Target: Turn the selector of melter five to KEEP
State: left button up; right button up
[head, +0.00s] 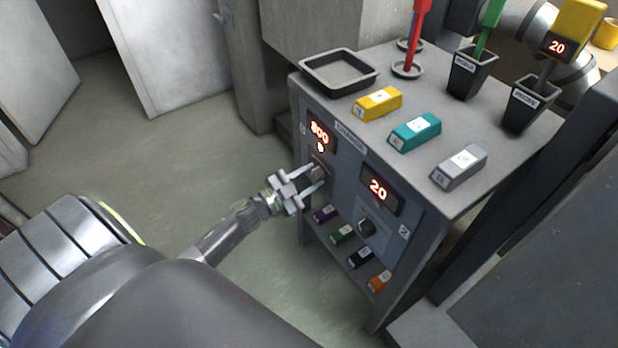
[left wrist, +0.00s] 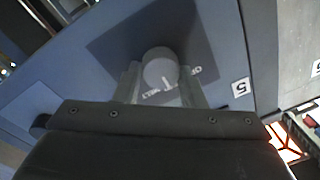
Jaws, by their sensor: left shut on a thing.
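The grey cabinet (head: 340,140) has a front panel with two lit displays. The left display (head: 319,132) reads 800 with a small lit mark under it. My left gripper (head: 317,178) is at the selector below that display. In the left wrist view the round grey selector (left wrist: 160,68) sits between the two fingers, which are shut on it. Its pale pointer line slants toward printed lettering that reads upside down and is partly hidden by the fingers. A white tag with 5 (left wrist: 240,87) is beside it. My right gripper is not in view.
On top are a tray (head: 340,72), yellow, teal (head: 415,132) and grey bars, and dark cups (head: 471,76) holding probes. Several coloured blocks lie on the lower shelf. The floor at left is clear.

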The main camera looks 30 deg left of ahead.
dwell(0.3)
pick_arm(q)
jog(key=o, duration=0.8)
jog(key=shift+o, duration=0.9)
jog(key=shift+s, duration=0.1)
jog(key=v, duration=1.7)
jog(key=shift+s, duration=0.15)
